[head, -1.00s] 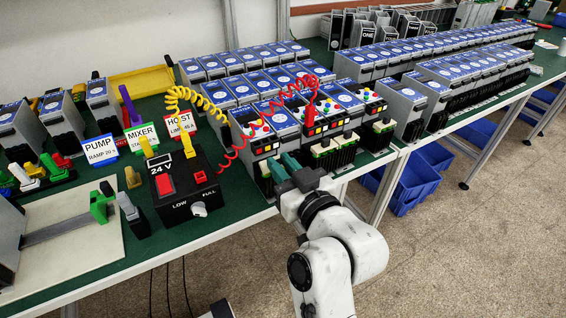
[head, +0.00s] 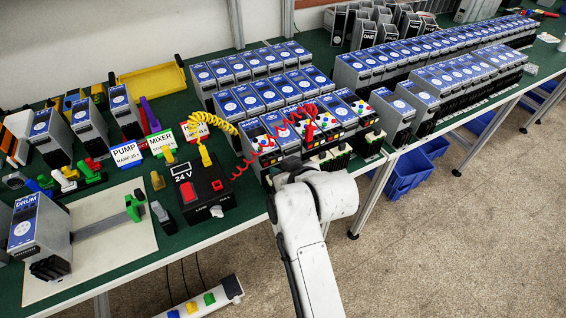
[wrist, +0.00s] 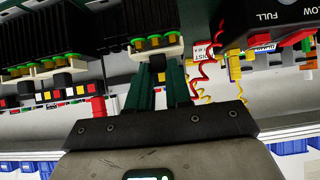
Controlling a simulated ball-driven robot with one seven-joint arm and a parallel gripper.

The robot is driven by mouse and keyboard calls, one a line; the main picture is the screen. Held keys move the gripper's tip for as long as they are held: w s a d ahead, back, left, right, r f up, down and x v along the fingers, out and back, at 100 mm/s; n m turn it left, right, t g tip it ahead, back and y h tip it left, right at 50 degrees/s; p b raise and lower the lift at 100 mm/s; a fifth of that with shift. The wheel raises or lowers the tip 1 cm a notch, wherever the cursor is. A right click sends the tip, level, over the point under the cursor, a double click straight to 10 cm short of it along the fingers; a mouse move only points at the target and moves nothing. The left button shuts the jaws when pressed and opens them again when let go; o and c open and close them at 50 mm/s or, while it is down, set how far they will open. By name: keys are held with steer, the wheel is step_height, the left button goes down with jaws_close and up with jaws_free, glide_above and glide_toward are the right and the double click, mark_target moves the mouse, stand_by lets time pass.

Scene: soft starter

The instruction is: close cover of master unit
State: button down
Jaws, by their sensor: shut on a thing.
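My gripper is hidden in the head view. In the wrist view, the two teal fingers of my gripper (wrist: 161,84) are close together, below a pale terminal block (wrist: 157,47) with green and brass parts. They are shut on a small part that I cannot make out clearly. I cannot tell the cover's position.
A black 24 V control box (head: 200,190) sits left of my arm, joined by a red coiled cord (head: 250,160) to the units. Neighbouring units stand close on the right. A DRUM unit (head: 38,235) is at far left. Blue bins (head: 408,175) are under the bench.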

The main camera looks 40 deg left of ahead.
steer(key=shift+w+a+r+h+p, duration=0.1)
steer(key=shift+h+p, duration=0.2)
steer(key=c, duration=1)
jaws_free()
steer(key=shift+c, duration=0.2)
steer(key=b+v, duration=0.1)
steer(key=v, duration=0.9)
steer(key=shift+d, duration=0.35)
steer(key=shift+r, duration=0.1)
